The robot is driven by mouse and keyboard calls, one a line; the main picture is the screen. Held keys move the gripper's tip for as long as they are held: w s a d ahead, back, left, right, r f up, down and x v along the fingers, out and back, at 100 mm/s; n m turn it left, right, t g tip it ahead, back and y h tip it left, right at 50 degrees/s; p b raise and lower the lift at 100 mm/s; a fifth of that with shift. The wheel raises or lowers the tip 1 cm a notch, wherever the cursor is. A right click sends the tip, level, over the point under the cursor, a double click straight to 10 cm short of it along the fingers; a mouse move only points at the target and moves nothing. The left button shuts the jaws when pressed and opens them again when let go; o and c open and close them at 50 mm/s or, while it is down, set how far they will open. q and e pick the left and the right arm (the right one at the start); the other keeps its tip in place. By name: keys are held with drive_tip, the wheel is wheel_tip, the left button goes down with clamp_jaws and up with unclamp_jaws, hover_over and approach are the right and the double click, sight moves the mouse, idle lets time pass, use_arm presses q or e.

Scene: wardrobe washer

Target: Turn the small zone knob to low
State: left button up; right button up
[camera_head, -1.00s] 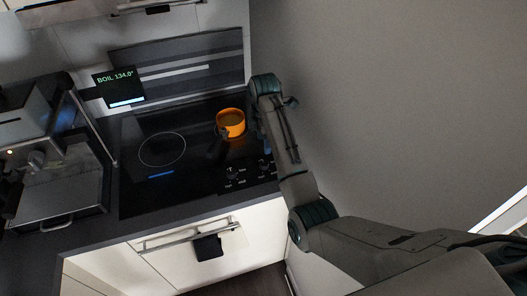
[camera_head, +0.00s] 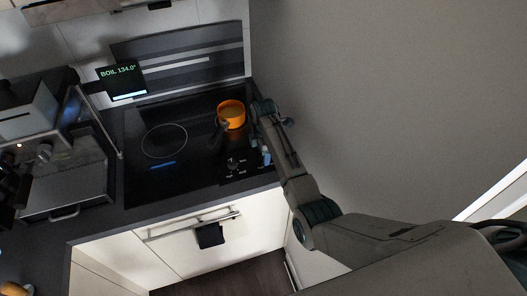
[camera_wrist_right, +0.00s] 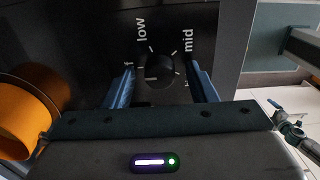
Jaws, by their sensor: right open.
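A round black knob (camera_wrist_right: 160,70) sits on the black cooktop panel in the right wrist view. White tick marks and the words "low" and "mid" are printed around it. A pale mark shows on the knob's left side. My right gripper (camera_wrist_right: 162,80) is open, with one blue finger on each side of the knob; I cannot tell whether they touch it. In the head view, my right gripper (camera_head: 266,156) is at the cooktop's front right corner, and this knob is hidden there. Another knob (camera_head: 233,164) shows to its left. My left gripper is not in view.
An orange pot (camera_head: 231,114) stands on the cooktop (camera_head: 190,165) just behind my right gripper; it also shows in the right wrist view (camera_wrist_right: 22,112). A display reads BOIL 134.0° (camera_head: 122,80). A coffee machine (camera_head: 70,165) is at left. A wall (camera_head: 380,80) rises on the right.

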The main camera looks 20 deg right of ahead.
drive_tip(key=shift+c, duration=0.2)
drive_tip(key=c, duration=0.9)
drive_tip(key=shift+m, duration=0.3)
drive_tip(key=m, duration=0.6)
drive_tip(key=shift+w, duration=0.1)
drive_tip(key=m, duration=0.7)
drive_tip(key=shift+r, duration=0.1)
drive_tip(key=o, duration=0.9)
